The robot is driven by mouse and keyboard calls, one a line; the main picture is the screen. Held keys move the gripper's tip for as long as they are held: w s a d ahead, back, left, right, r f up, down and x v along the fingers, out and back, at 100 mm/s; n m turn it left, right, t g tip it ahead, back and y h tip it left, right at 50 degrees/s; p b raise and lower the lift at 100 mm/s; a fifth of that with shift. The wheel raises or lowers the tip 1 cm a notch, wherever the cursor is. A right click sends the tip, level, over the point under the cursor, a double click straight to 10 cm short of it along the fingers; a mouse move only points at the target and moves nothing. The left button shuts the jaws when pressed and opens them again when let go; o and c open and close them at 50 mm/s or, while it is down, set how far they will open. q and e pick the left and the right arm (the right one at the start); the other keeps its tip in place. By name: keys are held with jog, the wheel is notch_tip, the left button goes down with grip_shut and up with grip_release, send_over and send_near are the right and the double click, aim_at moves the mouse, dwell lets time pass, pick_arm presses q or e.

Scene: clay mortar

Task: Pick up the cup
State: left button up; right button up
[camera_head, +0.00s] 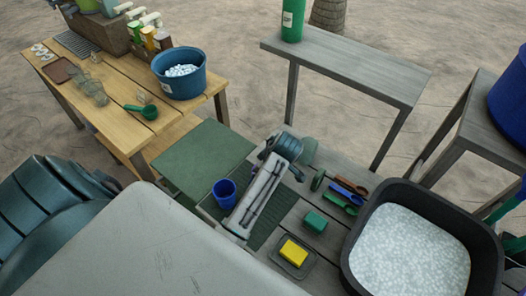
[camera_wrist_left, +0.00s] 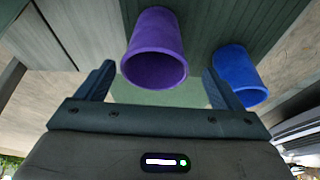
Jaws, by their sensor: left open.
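A purple cup (camera_wrist_left: 155,52) is in the left wrist view, with its open mouth toward the camera. A blue cup (camera_wrist_left: 237,76) stands to its right, partly hidden by a finger. In the head view the blue cup (camera_head: 224,192) stands on the green ribbed mat; I cannot make out the purple cup there. My left gripper (camera_wrist_left: 158,76) is open, with its fingers spread to either side of the purple cup. I see no finger contact with it. My right gripper is not in view.
A yellow sponge (camera_head: 293,252), a green block (camera_head: 315,221) and a black tub (camera_head: 352,262) are further right. A wooden table (camera_head: 110,115) with a blue bucket (camera_head: 190,85) stands behind.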

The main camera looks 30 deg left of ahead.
pick_arm(q)
jog(key=x, duration=0.1)
jog(key=p+x, duration=0.1)
jog(key=x, duration=0.2)
jog(key=shift+w+f+p, duration=0.15)
jog(key=shift+w+p, duration=0.15)
jog(key=shift+p, duration=0.05)
jog(key=shift+a+f, duration=0.15)
jog(key=shift+f, duration=0.35)
jog(key=c, duration=1.1)
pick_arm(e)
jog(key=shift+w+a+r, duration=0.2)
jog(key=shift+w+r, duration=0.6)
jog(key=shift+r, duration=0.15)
